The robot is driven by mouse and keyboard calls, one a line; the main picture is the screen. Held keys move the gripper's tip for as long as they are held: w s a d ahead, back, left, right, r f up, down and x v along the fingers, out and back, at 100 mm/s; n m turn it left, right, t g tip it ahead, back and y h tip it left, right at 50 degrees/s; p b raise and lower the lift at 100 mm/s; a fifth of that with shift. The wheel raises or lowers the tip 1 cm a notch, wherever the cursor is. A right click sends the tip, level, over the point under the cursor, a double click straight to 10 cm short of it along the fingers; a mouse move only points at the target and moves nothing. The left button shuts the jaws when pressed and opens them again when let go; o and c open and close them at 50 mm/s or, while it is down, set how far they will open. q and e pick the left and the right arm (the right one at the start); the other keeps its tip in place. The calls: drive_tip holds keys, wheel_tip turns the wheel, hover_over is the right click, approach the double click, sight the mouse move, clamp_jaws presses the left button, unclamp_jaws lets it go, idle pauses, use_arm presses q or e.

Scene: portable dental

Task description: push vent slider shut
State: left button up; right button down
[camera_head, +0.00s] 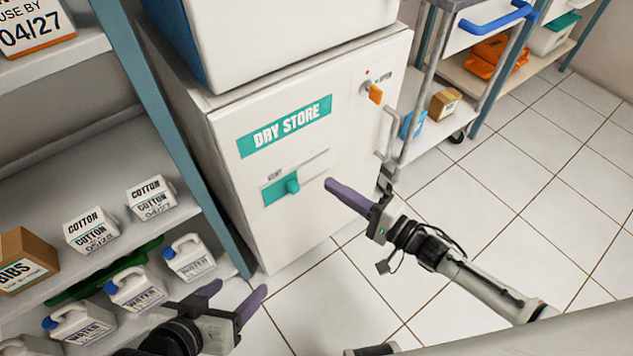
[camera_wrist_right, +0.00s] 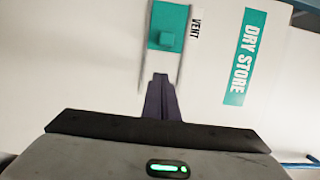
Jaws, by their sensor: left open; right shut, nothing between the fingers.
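The vent slider is a teal plate with a raised knob (camera_head: 291,185) on the white front of the dry store cabinet (camera_head: 235,200). It sits at the left end of a pale track, under the word VENT. My right gripper (camera_head: 331,184) is shut and empty, its purple fingers pointing at the cabinet front to the right of the knob. In the right wrist view the slider (camera_wrist_right: 167,27) is at the top and my shut fingertips (camera_wrist_right: 161,76) are over the track, apart from the knob. My left gripper (camera_head: 238,290) is open and empty at the lower left, away from the cabinet front.
Left shelves hold cotton boxes (camera_head: 91,230) and water jugs (camera_head: 188,257). An orange knob (camera_head: 375,93) and a door handle (camera_head: 390,145) are on the cabinet's right side. A cart (camera_head: 430,150) stands to the right. The tiled floor (camera_head: 540,210) is clear there.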

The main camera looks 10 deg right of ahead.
use_arm(q)
drive_tip(key=shift+s+a+r+n+t+p, duration=0.3)
drive_tip(key=shift+a+r+p, duration=0.15)
drive_tip(key=shift+r+p, duration=0.2)
use_arm(e)
drive_tip(key=v, duration=0.7)
drive_tip(key=shift+d, duration=0.15)
use_arm(q)
drive_tip(key=shift+f, duration=0.1)
use_arm(e)
drive_tip(key=shift+r, duration=0.15)
